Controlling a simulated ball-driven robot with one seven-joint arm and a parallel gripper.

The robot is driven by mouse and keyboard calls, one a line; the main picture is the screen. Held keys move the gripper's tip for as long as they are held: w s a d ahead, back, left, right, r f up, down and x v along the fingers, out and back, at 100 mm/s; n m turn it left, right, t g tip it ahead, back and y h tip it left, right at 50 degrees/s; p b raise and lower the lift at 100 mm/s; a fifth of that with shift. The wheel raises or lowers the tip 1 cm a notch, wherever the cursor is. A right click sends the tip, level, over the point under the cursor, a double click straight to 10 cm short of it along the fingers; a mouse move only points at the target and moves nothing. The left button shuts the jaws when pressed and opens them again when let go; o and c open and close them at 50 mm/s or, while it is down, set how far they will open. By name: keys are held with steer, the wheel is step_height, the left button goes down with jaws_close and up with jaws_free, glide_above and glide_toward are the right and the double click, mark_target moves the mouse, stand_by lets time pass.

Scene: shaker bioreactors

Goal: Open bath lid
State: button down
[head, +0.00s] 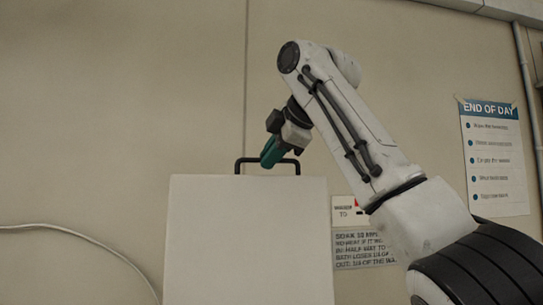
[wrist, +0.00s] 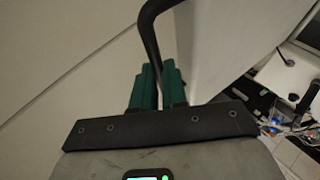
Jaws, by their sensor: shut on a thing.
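The bath lid (head: 248,240) shows in the head view as a pale flat panel standing up, its broad face towards me. A black bar handle (head: 238,164) rises from its top edge. The bath itself is not visible in the head view.
A plain beige wall stands behind the lid. An "END OF DAY" poster (head: 495,155) and smaller notices (head: 362,248) hang at the right. A pale cable (head: 75,232) runs along the left. The wrist view shows cluttered items (wrist: 265,105) on the right.

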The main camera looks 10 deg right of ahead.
steer(key=shift+s+r, duration=0.15)
steer(key=shift+r, duration=0.45)
steer(key=c, duration=1.3)
jaws_free()
steer(key=shift+s, duration=0.1)
steer(key=shift+o, duration=0.6)
steer(key=shift+f, duration=0.25)
steer(key=b+v, duration=0.3)
steer(key=v, duration=0.7)
steer(key=shift+s+r, duration=0.2)
steer(key=shift+s, duration=0.05)
steer(key=shift+d, duration=0.15)
